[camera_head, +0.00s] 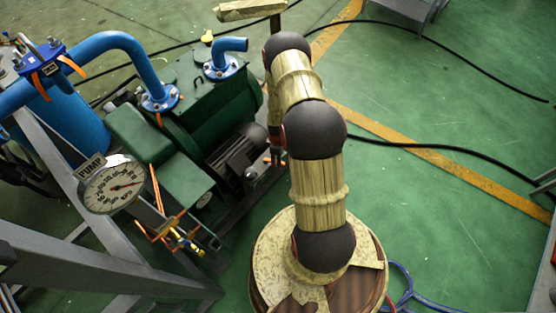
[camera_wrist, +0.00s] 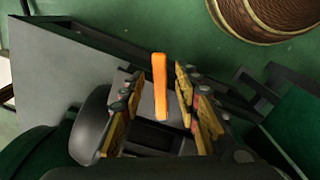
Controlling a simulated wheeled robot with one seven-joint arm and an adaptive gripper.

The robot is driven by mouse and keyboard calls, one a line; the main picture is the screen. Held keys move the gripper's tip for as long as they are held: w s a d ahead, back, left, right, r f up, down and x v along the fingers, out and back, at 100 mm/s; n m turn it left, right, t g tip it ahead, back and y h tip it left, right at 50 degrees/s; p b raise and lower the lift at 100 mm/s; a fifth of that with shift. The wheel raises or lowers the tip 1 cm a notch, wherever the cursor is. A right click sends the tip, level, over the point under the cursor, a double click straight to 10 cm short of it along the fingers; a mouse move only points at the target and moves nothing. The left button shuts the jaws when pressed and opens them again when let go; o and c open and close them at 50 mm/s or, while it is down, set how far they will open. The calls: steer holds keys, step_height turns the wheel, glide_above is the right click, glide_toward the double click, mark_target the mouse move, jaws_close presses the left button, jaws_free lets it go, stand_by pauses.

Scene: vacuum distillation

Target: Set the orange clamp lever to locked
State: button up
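An orange lever (camera_wrist: 160,88) stands out as a narrow bar in the wrist view. It lies between the two fingers of my gripper (camera_wrist: 159,76), with a visible gap on either side. My gripper is open, and its fingers do not appear to touch the lever. The lever's pivot and its locked mark are not visible. In the head view my gripper is mostly hidden behind my arm, beside the dark motor. Two orange levers (camera_head: 72,66) (camera_head: 40,86) show on the blue pipe flange at upper left; I cannot tell whether either is the one between my fingers.
A green pump unit (camera_head: 193,125) with a dark motor (camera_head: 240,152) stands left of my arm. Blue pipes (camera_head: 112,42), a pump gauge (camera_head: 113,186) and a grey frame (camera_head: 90,255) crowd the left. Black cables (camera_head: 430,147) cross the mostly open green floor at right.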

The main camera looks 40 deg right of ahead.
steer(key=shift+c, duration=0.5)
jaws_close()
stand_by(0.3)
